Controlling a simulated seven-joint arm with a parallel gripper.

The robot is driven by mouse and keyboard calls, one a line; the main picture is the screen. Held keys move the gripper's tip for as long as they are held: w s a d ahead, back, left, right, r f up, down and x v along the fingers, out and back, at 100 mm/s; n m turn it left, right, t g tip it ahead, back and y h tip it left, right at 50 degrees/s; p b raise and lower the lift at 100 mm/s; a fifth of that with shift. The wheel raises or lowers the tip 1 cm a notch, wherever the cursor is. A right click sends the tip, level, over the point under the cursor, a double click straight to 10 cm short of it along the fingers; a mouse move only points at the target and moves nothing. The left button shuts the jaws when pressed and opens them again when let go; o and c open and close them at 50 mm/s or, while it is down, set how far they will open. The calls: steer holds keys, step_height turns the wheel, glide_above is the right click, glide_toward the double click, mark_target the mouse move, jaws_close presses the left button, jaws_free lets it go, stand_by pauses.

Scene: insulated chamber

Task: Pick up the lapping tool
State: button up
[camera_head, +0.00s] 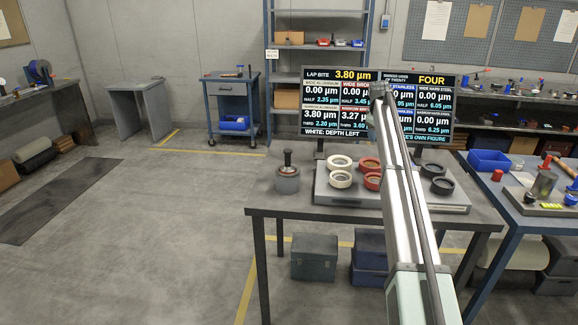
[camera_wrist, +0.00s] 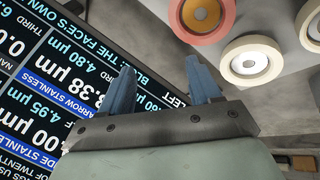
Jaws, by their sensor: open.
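A squat grey cylinder with a dark upright knob handle (camera_head: 287,178), which looks like the lapping tool, stands upright on the left part of the dark table (camera_head: 285,208). It is left of the grey plate and apart from it. My gripper (camera_head: 378,90) is up in front of the display, above and to the right of the tool, well apart from it. In the wrist view my gripper's two blue fingers (camera_wrist: 162,85) are spread with nothing between them. The tool does not show in the wrist view.
A grey plate (camera_head: 335,197) bears cream, red and black rings; a red ring (camera_wrist: 200,14) and a cream ring (camera_wrist: 250,60) show in the wrist view. A blue bin (camera_head: 489,161) is at right. The table's front left is clear.

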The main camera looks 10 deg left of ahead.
steer(key=s+a+r+n+g+y, duration=0.1)
steer(key=s+a+r, duration=0.1)
steer(key=a, duration=0.8)
steer(key=s+a+r+g, duration=0.1)
steer(key=s+a, duration=0.1)
steer(key=a, duration=0.7)
step_height(320, 180, up, 4)
steer(key=n+g, duration=0.1)
steer(key=g, duration=0.2)
glide_above(288, 150)
steer(key=shift+y, duration=0.4)
step_height(288, 150, down, 14)
steer(key=shift+f, duration=0.1)
steer(key=shift+c, duration=0.4)
jaws_close()
steer(key=shift+r, duration=0.2)
step_height(288, 150, up, 10)
steer(key=shift+f, duration=0.1)
